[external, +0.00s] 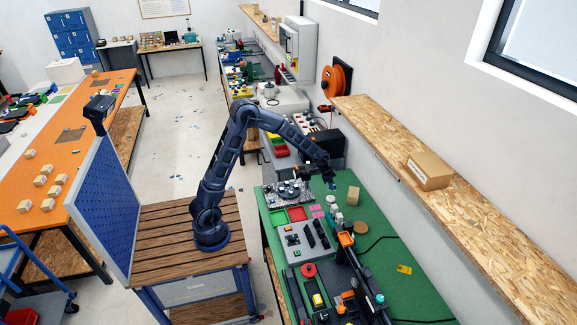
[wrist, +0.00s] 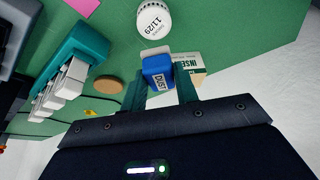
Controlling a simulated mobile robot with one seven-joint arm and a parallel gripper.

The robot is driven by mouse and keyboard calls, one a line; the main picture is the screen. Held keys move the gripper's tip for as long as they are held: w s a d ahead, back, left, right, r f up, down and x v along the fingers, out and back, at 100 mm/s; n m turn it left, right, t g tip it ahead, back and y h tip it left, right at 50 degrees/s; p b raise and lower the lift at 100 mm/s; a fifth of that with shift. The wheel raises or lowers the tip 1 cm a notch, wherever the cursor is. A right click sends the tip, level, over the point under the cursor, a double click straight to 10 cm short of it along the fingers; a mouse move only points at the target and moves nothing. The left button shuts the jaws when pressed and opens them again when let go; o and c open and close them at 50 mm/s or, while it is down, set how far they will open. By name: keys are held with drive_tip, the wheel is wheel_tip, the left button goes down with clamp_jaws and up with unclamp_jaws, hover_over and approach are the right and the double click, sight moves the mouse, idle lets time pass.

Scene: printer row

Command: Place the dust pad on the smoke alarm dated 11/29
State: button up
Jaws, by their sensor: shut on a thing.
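The dust pad (wrist: 157,72) is a blue block with a white label reading DUST. My gripper (wrist: 160,92) is shut on it, with one finger on each side. In the external view my gripper (external: 331,181) is low over the far part of the green bench, and the pad is too small there to make out clearly. The smoke alarm (wrist: 154,20) is a round white disc with 11/29 printed on its face. In the wrist view it lies just beyond the pad, apart from it, on the green surface.
A tan box with INSE visible on its label (wrist: 188,68) stands beside the pad in the wrist view; the pad and finger hide part of it. A cork disc (wrist: 107,85) and a teal holder with white blocks (wrist: 72,60) are to the left. The green bench (external: 410,285) is partly clear.

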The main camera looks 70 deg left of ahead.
drive_tip(key=shift+f, duration=3.55)
drive_tip(key=o, duration=1)
drive_tip(key=shift+f, duration=0.1)
drive_tip(key=shift+c, duration=0.2)
drive_tip(key=s+d+r, duration=0.1)
drive_tip(key=s+r, duration=0.5)
drive_tip(key=r, duration=0.4)
drive_tip(key=s+d+r, duration=0.1)
drive_tip(key=s+r, duration=0.6)
drive_tip(key=r, duration=0.3)
drive_tip(key=s+d+r+n, duration=0.1)
drive_tip(key=s+r, duration=0.2)
drive_tip(key=s, duration=0.8)
drive_tip(key=s+d+r+n+y, duration=0.1)
drive_tip(key=s+d+r+n, duration=0.1)
drive_tip(key=s, duration=1)
drive_tip(key=s+d+r+n, duration=0.1)
drive_tip(key=s+r, duration=0.3)
drive_tip(key=s, duration=0.7)
drive_tip(key=shift+s+d+r+t+y, duration=0.2)
drive_tip(key=shift+s+t+y, duration=0.1)
drive_tip(key=shift+y, duration=0.1)
